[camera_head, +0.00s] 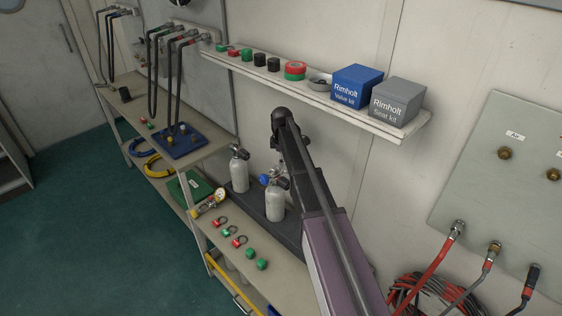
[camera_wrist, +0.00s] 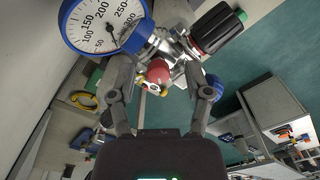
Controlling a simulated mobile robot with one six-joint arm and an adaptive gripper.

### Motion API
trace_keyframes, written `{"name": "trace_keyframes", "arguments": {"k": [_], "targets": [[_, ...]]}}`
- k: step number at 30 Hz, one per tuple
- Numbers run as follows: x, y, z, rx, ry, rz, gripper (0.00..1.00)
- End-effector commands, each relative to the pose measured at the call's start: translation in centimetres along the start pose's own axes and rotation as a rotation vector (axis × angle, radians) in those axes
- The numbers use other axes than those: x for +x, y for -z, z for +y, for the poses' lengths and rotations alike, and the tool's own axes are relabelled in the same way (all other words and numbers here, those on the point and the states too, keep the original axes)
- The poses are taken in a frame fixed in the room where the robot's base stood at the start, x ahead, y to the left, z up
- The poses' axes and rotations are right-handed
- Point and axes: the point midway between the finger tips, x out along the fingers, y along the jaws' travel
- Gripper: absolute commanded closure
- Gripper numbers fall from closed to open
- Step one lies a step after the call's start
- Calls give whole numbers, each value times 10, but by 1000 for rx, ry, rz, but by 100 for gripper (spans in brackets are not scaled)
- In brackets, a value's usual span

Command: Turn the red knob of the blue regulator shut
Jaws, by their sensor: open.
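In the wrist view, a regulator with metal fittings (camera_wrist: 178,45) fills the top, with a blue-rimmed round gauge (camera_wrist: 104,24) at upper left. Its red knob (camera_wrist: 158,72) sits just beyond and between the two fingers of my gripper (camera_wrist: 163,82). The gripper is open, one finger on each side of the knob; I cannot tell whether either finger touches it. A black knob with a green ring (camera_wrist: 217,31) is at upper right, and a blue part (camera_wrist: 212,88) shows behind the right finger.
In the head view, small grey cylinders (camera_head: 275,203) stand on the bench, with valves and loose rings (camera_head: 222,222) nearby. A wall shelf (camera_head: 300,88) above holds caps, a blue box (camera_head: 357,87) and a grey box (camera_head: 397,101). The green floor (camera_head: 90,230) is clear at left.

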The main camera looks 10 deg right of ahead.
Motion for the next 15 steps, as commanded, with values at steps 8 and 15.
{"name": "trace_keyframes", "arguments": {"k": [8,15], "targets": [[0,0,0,0,0,0,72],[0,3,-1,0,0,0,100]]}}
